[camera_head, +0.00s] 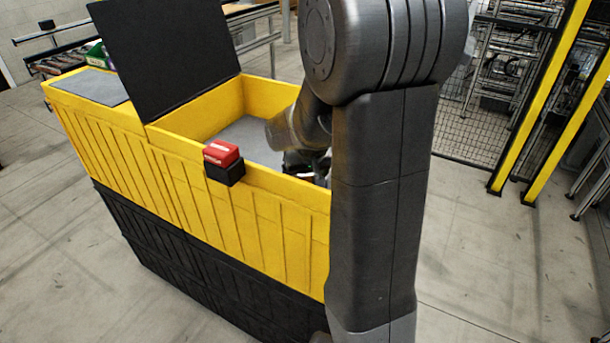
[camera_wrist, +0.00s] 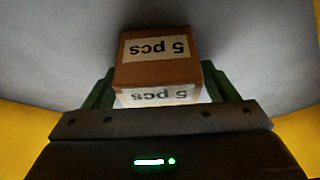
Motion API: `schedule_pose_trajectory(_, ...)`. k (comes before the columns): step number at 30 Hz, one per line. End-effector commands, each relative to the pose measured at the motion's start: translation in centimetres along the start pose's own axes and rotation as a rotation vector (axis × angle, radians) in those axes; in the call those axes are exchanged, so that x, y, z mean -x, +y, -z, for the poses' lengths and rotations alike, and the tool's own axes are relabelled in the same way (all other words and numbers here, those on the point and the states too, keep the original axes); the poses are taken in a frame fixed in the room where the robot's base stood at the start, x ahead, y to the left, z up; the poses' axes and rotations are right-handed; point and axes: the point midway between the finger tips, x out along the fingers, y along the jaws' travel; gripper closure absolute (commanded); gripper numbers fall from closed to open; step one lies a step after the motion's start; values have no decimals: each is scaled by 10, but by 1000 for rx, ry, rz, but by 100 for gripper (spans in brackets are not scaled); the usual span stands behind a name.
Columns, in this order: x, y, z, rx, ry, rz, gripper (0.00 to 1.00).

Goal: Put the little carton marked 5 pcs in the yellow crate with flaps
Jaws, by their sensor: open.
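The little brown carton (camera_wrist: 158,70) shows in the wrist view, with white labels reading "5 pcs" on two faces. My gripper (camera_wrist: 157,90) is open, with a green finger on each side of the carton. Whether the carton touches the grey floor beneath cannot be told. The yellow crate (camera_head: 205,207) stands on a black base in the head view. One dark flap stands raised and the near right section is open, with a grey floor inside. My gripper (camera_head: 303,163) is down inside this section, partly hidden by my arm. The carton is hidden in the head view.
A red and black box-shaped fitting (camera_head: 223,163) sits on the crate's near rim. The raised dark flap (camera_head: 168,52) stands left of the opening. A grey panel (camera_head: 92,86) covers the crate's far left end. Yellow posts (camera_head: 545,100) and mesh fencing stand at right.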

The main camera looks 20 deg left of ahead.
Motion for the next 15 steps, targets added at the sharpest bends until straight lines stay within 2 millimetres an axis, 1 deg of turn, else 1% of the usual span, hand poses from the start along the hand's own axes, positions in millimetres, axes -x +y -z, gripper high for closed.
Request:
schedule_pose_trajectory(5,20,0,2,0,5,0,20)
schedule_pose_trajectory(15,86,0,2,0,6,0,20)
